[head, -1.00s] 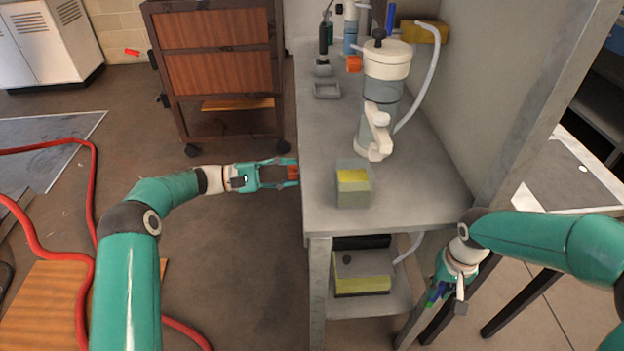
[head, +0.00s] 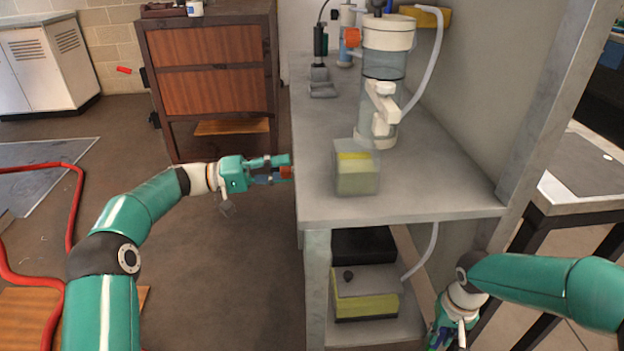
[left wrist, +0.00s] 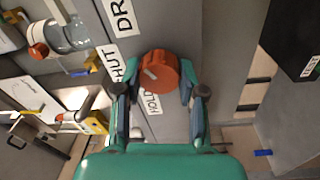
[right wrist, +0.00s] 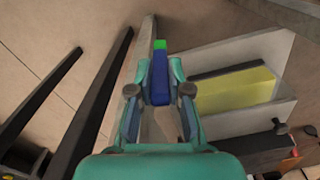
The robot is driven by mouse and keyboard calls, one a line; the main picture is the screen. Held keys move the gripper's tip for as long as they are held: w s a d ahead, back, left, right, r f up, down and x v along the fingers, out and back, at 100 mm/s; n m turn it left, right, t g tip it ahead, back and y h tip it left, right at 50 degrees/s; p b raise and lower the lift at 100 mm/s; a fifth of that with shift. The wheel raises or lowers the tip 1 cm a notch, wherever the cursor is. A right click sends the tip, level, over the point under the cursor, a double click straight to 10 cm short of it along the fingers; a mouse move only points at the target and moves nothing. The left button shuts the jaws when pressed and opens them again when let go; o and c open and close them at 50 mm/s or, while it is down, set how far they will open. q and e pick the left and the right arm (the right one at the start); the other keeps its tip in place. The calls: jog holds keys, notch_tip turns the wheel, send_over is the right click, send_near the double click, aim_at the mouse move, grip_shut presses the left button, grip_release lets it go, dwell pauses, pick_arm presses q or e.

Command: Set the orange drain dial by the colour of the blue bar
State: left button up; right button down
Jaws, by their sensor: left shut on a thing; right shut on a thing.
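The orange drain dial (head: 287,172) sits on the left side of the grey bench. My left gripper (head: 279,170) is shut on it. In the left wrist view the dial (left wrist: 159,70) is between the fingers, with a short pale mark at the left of its face. Labels around it read SHUT (left wrist: 109,66), HOLD (left wrist: 151,103) and DR, the last cut off. My right gripper (right wrist: 159,75) is shut on the blue bar (right wrist: 160,85), which has a green end (right wrist: 160,44). In the head view this gripper is low at the right and partly cut off.
On the bench (head: 320,205) stand a clear white-topped cylinder (head: 385,65) with a hose and a grey-yellow block (head: 356,175). A lower shelf holds a yellow-sided box (head: 365,308). A wooden cabinet (head: 212,90) stands at the back left.

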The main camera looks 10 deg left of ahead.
pick_arm(q)
jog(key=shift+s+f+m, duration=0.1)
jog(key=shift+f+m, duration=0.2)
jog(key=shift+m, duration=0.1)
jog(key=o, duration=1.1)
jog(key=shift+c, duration=0.2)
jog(key=shift+o, duration=0.4)
jog(key=shift+r, duration=0.15)
jog(key=shift+a, duration=0.15)
jog(key=v, duration=1.1)
jog(key=shift+a, duration=0.4)
jog(key=shift+s, duration=0.1)
